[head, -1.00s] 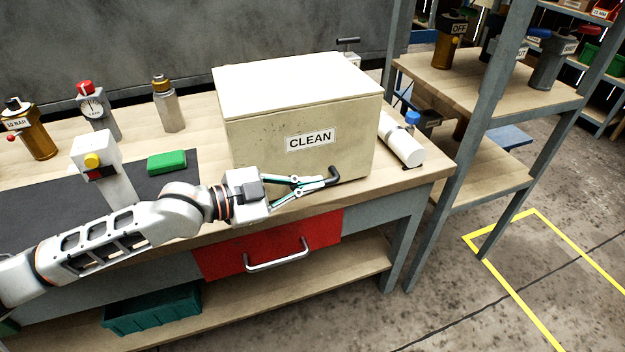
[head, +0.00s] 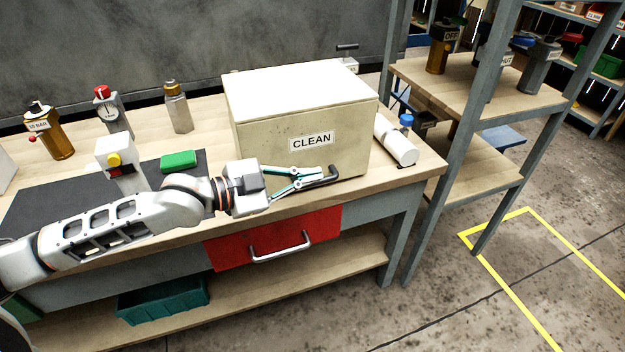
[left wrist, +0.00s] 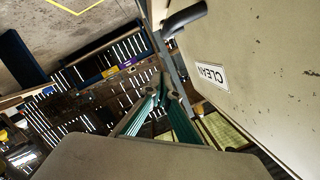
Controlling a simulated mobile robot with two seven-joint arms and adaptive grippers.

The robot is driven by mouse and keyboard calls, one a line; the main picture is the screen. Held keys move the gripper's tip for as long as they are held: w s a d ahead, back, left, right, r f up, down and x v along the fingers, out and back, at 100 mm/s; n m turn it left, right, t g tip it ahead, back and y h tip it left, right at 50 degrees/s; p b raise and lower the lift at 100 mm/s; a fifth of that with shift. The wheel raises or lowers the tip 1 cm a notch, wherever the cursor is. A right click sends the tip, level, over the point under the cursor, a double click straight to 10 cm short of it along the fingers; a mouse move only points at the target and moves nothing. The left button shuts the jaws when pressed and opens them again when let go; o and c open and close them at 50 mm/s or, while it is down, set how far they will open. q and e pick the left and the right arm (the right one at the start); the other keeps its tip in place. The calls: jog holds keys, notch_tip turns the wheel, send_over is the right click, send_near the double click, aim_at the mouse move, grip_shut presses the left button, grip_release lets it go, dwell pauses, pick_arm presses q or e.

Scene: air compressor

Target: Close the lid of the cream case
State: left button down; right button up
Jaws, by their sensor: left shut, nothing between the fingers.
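The cream case (head: 275,135) stands on the workbench with a "CLEAN" label on its front. Its lid (head: 300,88) lies flat across the top and looks closed, with no visible gap. A dark bent handle (head: 333,175) shows low at the front right of the case. My left gripper (head: 322,178) is shut and empty, low in front of the case beside the handle; I cannot tell whether they touch. In the left wrist view, the gripper fingers (left wrist: 164,92) are together, with the case front (left wrist: 265,60) and the dark handle (left wrist: 184,17) to the right. My right gripper is out of view.
A white cylinder with a blue cap (head: 398,145) lies right of the case. The bench has a red drawer (head: 272,240). A grey shelf rack (head: 470,150) stands at right; the floor before it is clear.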

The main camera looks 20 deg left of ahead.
pick_arm(q)
jog(key=a+f+v, duration=0.1)
jog(key=f+v, duration=0.1)
jog(key=v, duration=0.6)
jog(key=s+d+f+n+t+y+p, duration=0.1)
jog(key=s+d+f+n+y+p, duration=0.15)
jog(key=d+f+n, duration=0.4)
jog(key=s+a+f+n+y+p, duration=0.2)
jog(key=s+a+f+n+y, duration=0.1)
jog(key=s+f, duration=0.5)
jog(key=s+a+f+n+g+y+p, duration=0.1)
jog(key=s+a+f+n+y+p, duration=0.1)
jog(key=s+f, duration=0.7)
notch_tip(320, 180, down, 3)
jog(key=shift+a+f+n+y, duration=0.2)
jog(key=shift+a+n+y, duration=0.35)
jog(key=shift+y, duration=0.2)
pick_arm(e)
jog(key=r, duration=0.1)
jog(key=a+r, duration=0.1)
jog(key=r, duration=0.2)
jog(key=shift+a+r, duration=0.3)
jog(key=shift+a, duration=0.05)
pick_arm(q)
jog(key=shift+s, duration=0.1)
